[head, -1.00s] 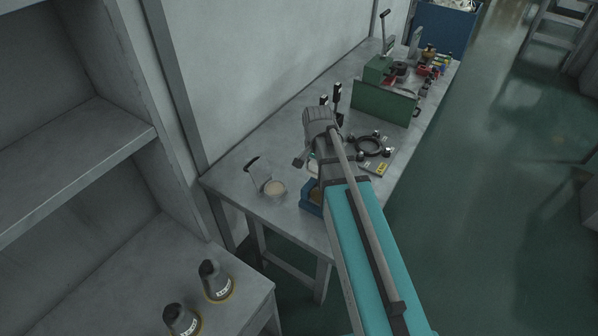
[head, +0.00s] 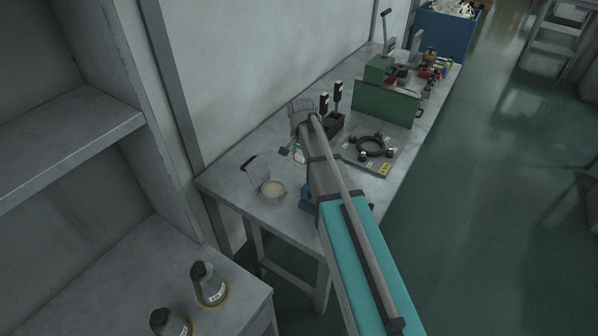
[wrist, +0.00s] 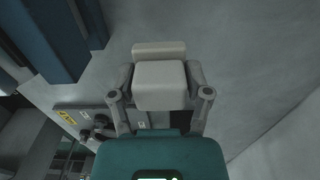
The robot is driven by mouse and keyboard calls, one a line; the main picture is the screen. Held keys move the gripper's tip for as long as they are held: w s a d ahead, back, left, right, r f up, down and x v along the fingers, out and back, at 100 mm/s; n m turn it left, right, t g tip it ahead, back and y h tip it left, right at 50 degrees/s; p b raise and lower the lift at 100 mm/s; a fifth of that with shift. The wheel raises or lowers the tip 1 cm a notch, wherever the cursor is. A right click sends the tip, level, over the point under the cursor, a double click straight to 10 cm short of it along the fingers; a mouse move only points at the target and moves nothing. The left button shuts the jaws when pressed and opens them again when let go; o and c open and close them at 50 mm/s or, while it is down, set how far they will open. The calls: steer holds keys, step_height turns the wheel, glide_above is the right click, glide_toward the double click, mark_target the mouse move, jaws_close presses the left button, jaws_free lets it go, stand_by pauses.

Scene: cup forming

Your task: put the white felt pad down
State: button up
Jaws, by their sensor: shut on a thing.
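In the wrist view the white felt pad (wrist: 160,88) is a pale block between the two fingers of my gripper (wrist: 160,76), which is shut on it. A second pale edge shows just beyond the block; I cannot tell whether it is part of the pad. Grey surface lies behind it, and the gap to it cannot be judged. In the head view my gripper (head: 298,156) hangs over the grey table (head: 238,182), mostly hidden behind my arm. A small patch of white shows there.
Left of my gripper stands a round cream-filled dish (head: 273,188) beside an upright plate. A blue item (head: 306,200) is partly behind my arm.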

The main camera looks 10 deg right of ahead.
mark_target(299, 172)
steer(key=shift+w+a+f+b, duration=0.2)
steer(key=shift+w+f+b, duration=0.65)
steer(key=shift+f, duration=0.3)
steer(key=shift+w, duration=0.1)
steer(key=shift+w+f+b, duration=0.3)
steer(key=shift+f+b, duration=0.1)
steer(key=shift+f, duration=0.05)
steer(key=shift+f+b, duration=1.55)
steer(key=shift+f, duration=0.2)
steer(key=o, duration=1)
steer(key=shift+r, duration=0.1)
steer(key=shift+r, duration=0.15)
step_height(299, 172, up, 12)
steer(key=p, duration=1.2)
steer(key=shift+a, duration=0.1)
